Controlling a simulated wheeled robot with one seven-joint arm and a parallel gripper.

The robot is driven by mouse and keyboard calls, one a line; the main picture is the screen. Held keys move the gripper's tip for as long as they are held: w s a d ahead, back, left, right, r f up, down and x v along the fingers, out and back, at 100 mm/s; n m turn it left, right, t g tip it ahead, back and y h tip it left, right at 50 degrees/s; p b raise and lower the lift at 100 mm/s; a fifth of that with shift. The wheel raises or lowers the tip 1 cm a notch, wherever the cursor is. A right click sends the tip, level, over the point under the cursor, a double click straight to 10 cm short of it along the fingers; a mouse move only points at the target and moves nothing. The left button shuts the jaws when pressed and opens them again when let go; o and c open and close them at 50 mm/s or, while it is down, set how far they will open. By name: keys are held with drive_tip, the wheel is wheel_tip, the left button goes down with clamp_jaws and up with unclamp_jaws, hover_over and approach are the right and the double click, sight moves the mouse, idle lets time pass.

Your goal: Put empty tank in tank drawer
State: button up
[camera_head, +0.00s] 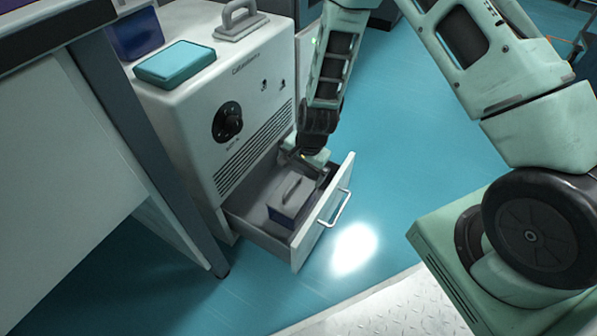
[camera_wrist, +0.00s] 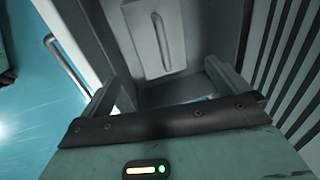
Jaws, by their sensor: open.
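A grey tank (camera_head: 289,205) with a raised handle sits inside the open tank drawer (camera_head: 323,213) at the bottom of the white machine. In the wrist view the tank (camera_wrist: 178,62) lies beyond my fingers, its handle (camera_wrist: 162,40) along its top. My gripper (camera_head: 308,165) is over the back right part of the drawer, close to the tank. In the wrist view my gripper (camera_wrist: 165,88) has its two fingers spread apart, with nothing held between them. The arm partly hides the drawer's far end. Whether the tank is empty cannot be seen.
The white machine (camera_head: 205,130) has a dial and vents on its front. On top are a grey handled piece (camera_head: 240,24), a teal-topped box (camera_head: 175,63) and a dark blue container (camera_head: 135,35). A table leg (camera_head: 150,150) stands at left. Blue floor (camera_head: 400,130) is clear at right.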

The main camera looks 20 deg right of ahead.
drive_tip(key=s+a+r+n+g+y, duration=0.1)
drive_tip(key=s+a+r+n, duration=0.35)
drive_tip(key=r, duration=0.45)
drive_tip(key=s+a+r+n+y, duration=0.1)
drive_tip(key=s+a+r+n, duration=0.35)
drive_tip(key=r, duration=0.45)
drive_tip(key=s+d+r+n+h, duration=0.1)
drive_tip(key=s+r+n+h, duration=0.1)
drive_tip(key=s+r+n, duration=0.7)
drive_tip(key=s+r, duration=0.3)
drive_tip(key=s, duration=0.4)
drive_tip(key=shift+s+r+g+h, duration=0.15)
drive_tip(key=shift+g+h, duration=0.15)
drive_tip(key=shift+g, duration=0.1)
